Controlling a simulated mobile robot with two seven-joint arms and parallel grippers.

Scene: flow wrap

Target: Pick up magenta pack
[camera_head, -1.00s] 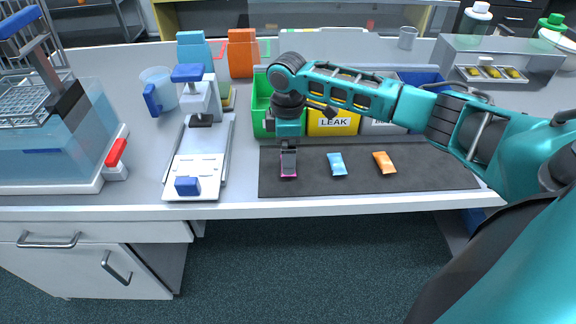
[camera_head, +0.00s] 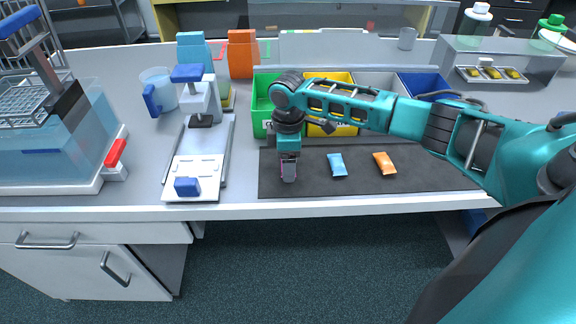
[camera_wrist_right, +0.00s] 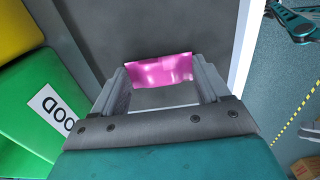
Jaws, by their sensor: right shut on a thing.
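The magenta pack (camera_wrist_right: 160,70) shows in the right wrist view between the two fingers of my right gripper (camera_wrist_right: 160,82), which is shut on it. In the head view the right gripper (camera_head: 289,178) points down over the left end of the dark mat (camera_head: 440,178) and hides nearly all of the pack. The height of the pack over the mat is hard to tell. A light blue pack (camera_head: 337,164) and an orange pack (camera_head: 384,162) lie on the mat to the right of the gripper.
Behind the mat stand a green bin (camera_head: 262,92), a yellow bin (camera_head: 345,130) marked LEAK, a grey bin and a blue bin (camera_head: 425,83). A sealing device (camera_head: 196,165) stands to the left. The bench's front edge runs close below the mat.

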